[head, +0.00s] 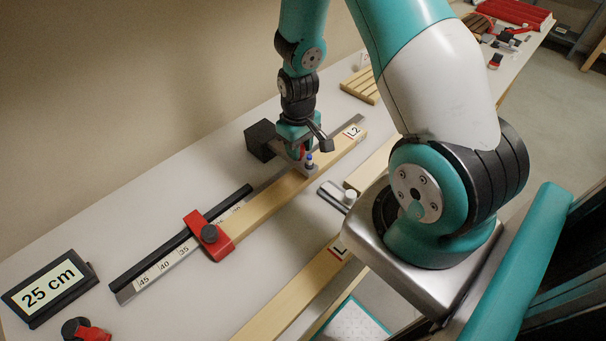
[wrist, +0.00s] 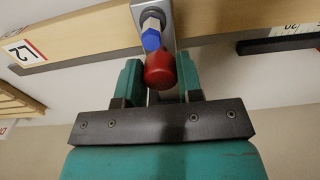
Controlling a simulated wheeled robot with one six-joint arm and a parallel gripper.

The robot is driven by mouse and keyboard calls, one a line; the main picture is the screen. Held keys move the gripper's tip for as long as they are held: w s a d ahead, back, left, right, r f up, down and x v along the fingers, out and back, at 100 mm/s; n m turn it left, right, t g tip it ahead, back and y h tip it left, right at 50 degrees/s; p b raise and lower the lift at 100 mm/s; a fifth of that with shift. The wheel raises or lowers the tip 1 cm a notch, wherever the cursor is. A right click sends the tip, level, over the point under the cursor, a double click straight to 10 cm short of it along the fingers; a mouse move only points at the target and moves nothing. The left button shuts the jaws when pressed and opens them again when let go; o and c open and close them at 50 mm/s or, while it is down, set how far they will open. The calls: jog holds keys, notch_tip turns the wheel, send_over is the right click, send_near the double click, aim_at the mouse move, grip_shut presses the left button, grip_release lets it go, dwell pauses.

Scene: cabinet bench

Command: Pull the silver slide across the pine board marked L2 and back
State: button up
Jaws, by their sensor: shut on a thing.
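The pine board marked L2 (head: 262,204) runs diagonally across the bench, its L2 label at the far right end; it also crosses the top of the wrist view (wrist: 95,32). The silver slide (head: 311,167) sits across the board, toward the labelled end. In the wrist view its plate (wrist: 150,10) carries a blue collar and a red knob (wrist: 160,71). My gripper (head: 300,153) is shut on the red knob, one teal finger on each side. The fingers partly hide the slide in the head view.
A red stop (head: 196,224) with a black knob sits on the board and ruler (head: 165,262). A sign (head: 48,288) reads 25 cm. A black block (head: 262,140) stands behind the board. Another pine board (head: 300,288) and a metal slide (head: 335,195) lie nearer me.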

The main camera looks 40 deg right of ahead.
jog(key=shift+w, duration=3.25)
jog(key=o, duration=0.8)
jog(key=shift+a, duration=0.1)
notch_tip(320, 180, up, 9)
jog(key=p, duration=0.7)
